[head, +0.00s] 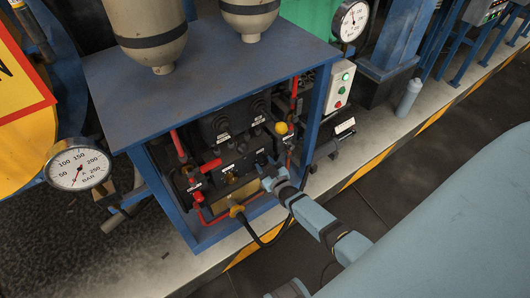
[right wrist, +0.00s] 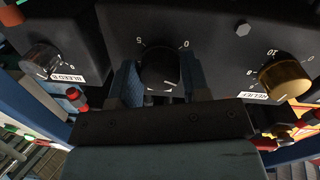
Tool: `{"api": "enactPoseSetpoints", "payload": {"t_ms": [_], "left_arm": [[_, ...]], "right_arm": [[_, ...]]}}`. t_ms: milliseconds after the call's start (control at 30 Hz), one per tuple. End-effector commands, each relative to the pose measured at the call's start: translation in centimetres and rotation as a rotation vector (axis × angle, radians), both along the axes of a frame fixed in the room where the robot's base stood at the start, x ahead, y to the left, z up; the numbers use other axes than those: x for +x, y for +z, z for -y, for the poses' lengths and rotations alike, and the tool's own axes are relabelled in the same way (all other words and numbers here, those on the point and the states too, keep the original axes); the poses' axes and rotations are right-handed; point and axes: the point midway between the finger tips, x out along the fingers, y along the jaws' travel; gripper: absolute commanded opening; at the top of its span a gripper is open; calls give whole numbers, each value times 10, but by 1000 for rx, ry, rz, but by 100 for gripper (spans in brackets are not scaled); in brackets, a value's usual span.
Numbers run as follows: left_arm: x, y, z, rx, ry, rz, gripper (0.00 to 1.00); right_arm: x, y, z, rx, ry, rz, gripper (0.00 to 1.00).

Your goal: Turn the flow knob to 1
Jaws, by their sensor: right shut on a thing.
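The black knob (right wrist: 160,66) is in the middle of the right wrist view, on a dark panel with the numbers 5 and 0 beside it, printed upside down in this view. My right gripper (right wrist: 160,84) has a finger on each side of the knob and is shut on it. The knob's own label is hidden behind the gripper, and I cannot read its exact setting. In the head view my right gripper (head: 267,168) reaches the front panel from the lower right and covers this knob. My left gripper is not in view.
A black knob labelled BLEED-B (right wrist: 42,57) and a brass RELIEF knob (right wrist: 283,79) flank the held knob. Red pipes (head: 209,166) and a yellow knob (head: 281,128) sit close by inside the blue frame (head: 215,60). A pressure gauge (head: 78,165) is at left.

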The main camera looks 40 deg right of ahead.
Motion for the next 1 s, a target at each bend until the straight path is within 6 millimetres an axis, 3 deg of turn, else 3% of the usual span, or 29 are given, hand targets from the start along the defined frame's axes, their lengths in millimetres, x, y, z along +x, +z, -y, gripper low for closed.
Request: {"api": "enactPoseSetpoints", "payload": {"t_ms": [400, 933, 967, 1000], "left_arm": [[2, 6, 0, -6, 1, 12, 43], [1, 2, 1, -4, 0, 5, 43], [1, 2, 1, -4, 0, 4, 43], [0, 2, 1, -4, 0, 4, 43]], "right_arm": [[1, 1, 1, -181, 0, 4, 19], [1, 1, 1, -204, -1, 4, 19], [1, 1, 1, -203, -1, 5, 45], [1, 1, 1, -203, -1, 5, 54]]}}
